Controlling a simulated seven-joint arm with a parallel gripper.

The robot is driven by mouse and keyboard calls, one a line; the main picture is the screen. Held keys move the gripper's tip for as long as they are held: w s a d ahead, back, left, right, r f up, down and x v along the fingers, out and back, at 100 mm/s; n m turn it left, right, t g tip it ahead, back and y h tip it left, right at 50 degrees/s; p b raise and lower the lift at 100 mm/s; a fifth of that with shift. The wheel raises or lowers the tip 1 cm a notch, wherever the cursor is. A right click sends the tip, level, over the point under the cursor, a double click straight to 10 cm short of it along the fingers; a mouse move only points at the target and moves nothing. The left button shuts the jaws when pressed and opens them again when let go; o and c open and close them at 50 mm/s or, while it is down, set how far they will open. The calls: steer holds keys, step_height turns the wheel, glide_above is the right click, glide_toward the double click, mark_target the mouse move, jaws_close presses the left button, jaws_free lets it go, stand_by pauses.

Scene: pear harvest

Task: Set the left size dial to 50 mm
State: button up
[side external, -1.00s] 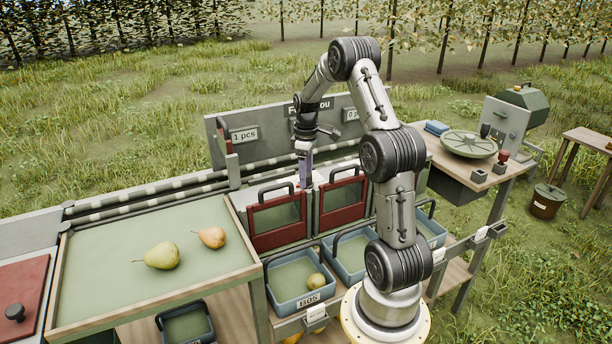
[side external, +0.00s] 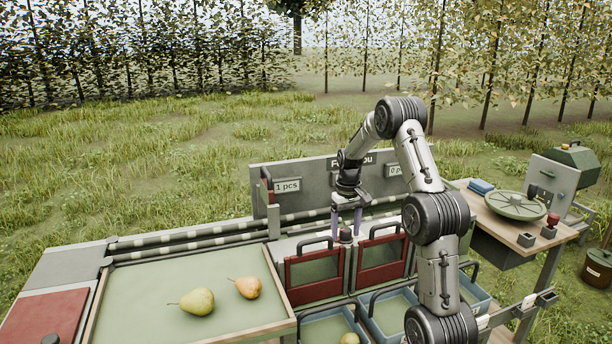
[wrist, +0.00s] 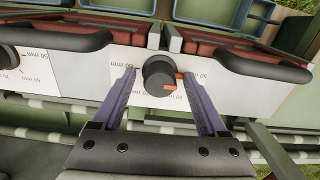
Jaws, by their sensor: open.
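The left size dial shows as a dark round knob (wrist: 158,74) on a white plate, with an orange pointer mark on its lower right side in the wrist view. Upside-down mm labels flank it; some are partly covered by my fingers. My gripper (wrist: 157,76) is open, one purple finger on each side of the knob, with gaps visible. In the side view my gripper (side external: 346,227) points down over the same knob (side external: 346,236), between the two red gates. A second dial (wrist: 8,57) is cut off at the left edge of the wrist view.
Two red gates with dark handles, the left gate (side external: 314,275) and right gate (side external: 382,262), stand close by the dial. Two pears (side external: 197,301) lie on the green table (side external: 150,290) at left. Rollers (side external: 190,236) and a grey back panel (side external: 300,205) stand behind.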

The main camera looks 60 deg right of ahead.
mark_target(346, 229)
steer(key=m, duration=0.3)
step_height(346, 229, up, 14)
steer(key=f, duration=0.1)
steer(key=w+a+r+n+t, duration=0.1)
steer(key=a+r, duration=0.2)
steer(key=a, duration=0.3)
steer(key=w+a+r+n+h, duration=0.1)
steer(key=a+r+n, duration=0.1)
steer(key=a+r, duration=0.2)
steer(key=w+a+r+n+t, duration=0.1)
steer(key=a+r, duration=0.3)
steer(key=a, duration=0.6)
steer(key=shift+a+r+n+t, duration=0.15)
steer(key=shift+r+n+t, duration=0.1)
steer(key=shift+n+t, duration=0.05)
